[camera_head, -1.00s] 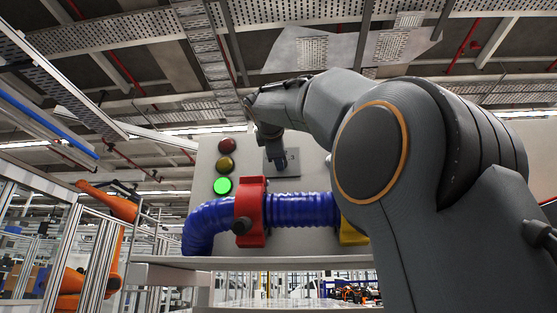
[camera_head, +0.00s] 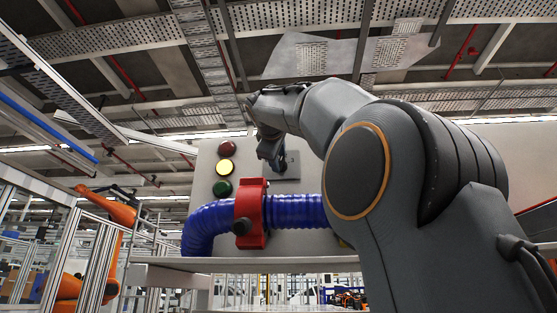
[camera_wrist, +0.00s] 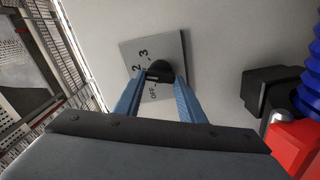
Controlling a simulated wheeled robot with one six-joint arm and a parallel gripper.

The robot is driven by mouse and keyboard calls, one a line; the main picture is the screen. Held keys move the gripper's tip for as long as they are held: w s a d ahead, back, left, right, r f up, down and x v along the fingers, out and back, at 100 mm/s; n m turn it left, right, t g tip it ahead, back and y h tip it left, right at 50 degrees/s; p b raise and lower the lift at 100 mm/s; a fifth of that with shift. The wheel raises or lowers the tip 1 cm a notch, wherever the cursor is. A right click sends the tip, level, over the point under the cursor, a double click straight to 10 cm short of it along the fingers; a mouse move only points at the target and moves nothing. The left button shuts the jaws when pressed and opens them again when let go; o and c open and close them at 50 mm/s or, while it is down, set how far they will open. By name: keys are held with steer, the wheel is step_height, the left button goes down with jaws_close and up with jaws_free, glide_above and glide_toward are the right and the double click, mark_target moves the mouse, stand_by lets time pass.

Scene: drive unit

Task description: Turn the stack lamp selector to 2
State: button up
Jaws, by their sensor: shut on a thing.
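The selector is a dark knob (camera_wrist: 158,70) on a grey plate (camera_wrist: 170,48) marked OFF, 2 and 3 in the wrist view. My gripper (camera_wrist: 163,78) is shut on the knob, with one blue finger on each side. The left finger hides part of the dial, so I cannot tell exactly which mark the knob points to. In the head view my gripper (camera_head: 276,165) is at the plate (camera_head: 293,165) and hides the knob. To its left are a dark red lamp (camera_head: 226,148), a lit yellow lamp (camera_head: 224,167) and a dark green lamp (camera_head: 222,187).
A blue corrugated hose (camera_head: 295,211) with a red clamp (camera_head: 250,213) runs below the selector. The clamp (camera_wrist: 295,145) and a black block (camera_wrist: 265,90) lie right of my gripper in the wrist view. A grey shelf (camera_head: 240,264) stands under the hose.

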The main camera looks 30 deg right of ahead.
steer(key=shift+f, duration=0.1)
steer(key=o, duration=1)
steer(key=shift+o, duration=0.2)
steer(key=b+v, duration=0.3)
steer(key=v, duration=0.5)
